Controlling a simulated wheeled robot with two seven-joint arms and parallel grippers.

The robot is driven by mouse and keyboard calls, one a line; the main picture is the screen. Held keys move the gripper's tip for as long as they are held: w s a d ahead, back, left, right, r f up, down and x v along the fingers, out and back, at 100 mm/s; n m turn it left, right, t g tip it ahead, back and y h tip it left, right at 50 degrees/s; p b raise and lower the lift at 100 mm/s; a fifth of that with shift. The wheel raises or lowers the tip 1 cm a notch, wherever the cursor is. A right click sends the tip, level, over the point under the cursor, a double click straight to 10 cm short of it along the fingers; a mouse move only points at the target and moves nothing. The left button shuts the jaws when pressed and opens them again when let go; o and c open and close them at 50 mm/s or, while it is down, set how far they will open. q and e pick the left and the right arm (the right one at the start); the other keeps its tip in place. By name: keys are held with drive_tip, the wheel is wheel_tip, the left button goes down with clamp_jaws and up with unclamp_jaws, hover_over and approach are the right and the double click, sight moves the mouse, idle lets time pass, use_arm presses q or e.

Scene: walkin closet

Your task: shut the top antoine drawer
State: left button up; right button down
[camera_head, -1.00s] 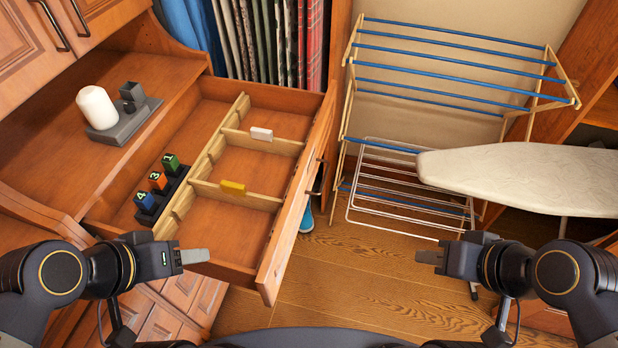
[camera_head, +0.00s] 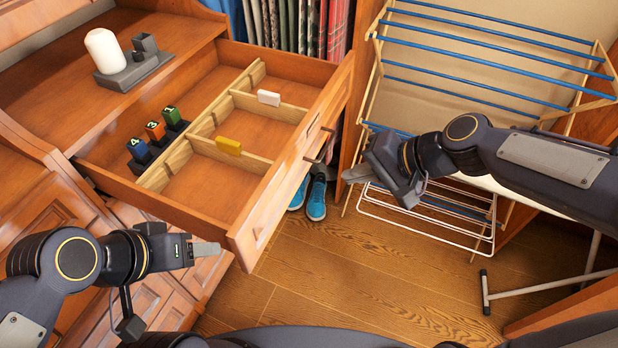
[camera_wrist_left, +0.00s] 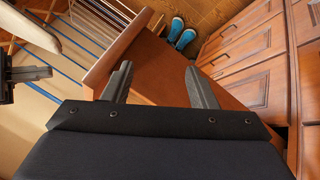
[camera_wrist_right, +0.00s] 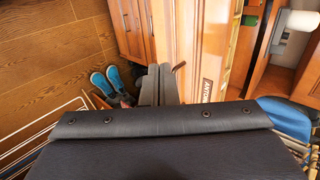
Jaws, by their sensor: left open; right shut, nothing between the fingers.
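The top antoine drawer (camera_head: 262,205) is pulled out of the wooden dresser in the head view. Its name label (camera_wrist_right: 207,91) shows in the right wrist view, and a dark handle (camera_head: 322,146) sits on its front. My right gripper (camera_head: 352,174) is shut and empty, just right of the drawer front near the handle; I cannot tell if it touches. My left gripper (camera_head: 208,249) is open and empty, below the drawer's near corner. In the left wrist view its two fingers (camera_wrist_left: 158,85) are apart, with the drawer's side beyond them.
Inside the drawer are wooden dividers, numbered blocks (camera_head: 154,132), a yellow block (camera_head: 228,146) and a white block (camera_head: 268,97). A drying rack (camera_head: 480,62) stands at the right. Blue shoes (camera_head: 317,197) lie on the floor beneath the drawer. Bare floor (camera_head: 370,270) lies in front.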

sight(294, 179)
drive_tip(key=x, duration=0.3)
drive_tip(key=a+r+p+x, duration=0.1)
drive_tip(key=x, duration=0.2)
drive_tip(key=p+x, duration=0.1)
drive_tip(key=x, duration=0.3)
drive_tip(key=shift+w+a+r, duration=0.25)
drive_tip(key=shift+r, duration=0.05)
use_arm(q)
drive_tip(key=shift+r, duration=1.1)
use_arm(e)
drive_tip(key=shift+w+a+f, duration=0.15)
drive_tip(key=shift+w+a, duration=0.05)
drive_tip(key=shift+a, duration=0.2)
use_arm(q)
drive_tip(key=shift+a, duration=0.1)
use_arm(e)
drive_tip(key=shift+a, duration=0.1)
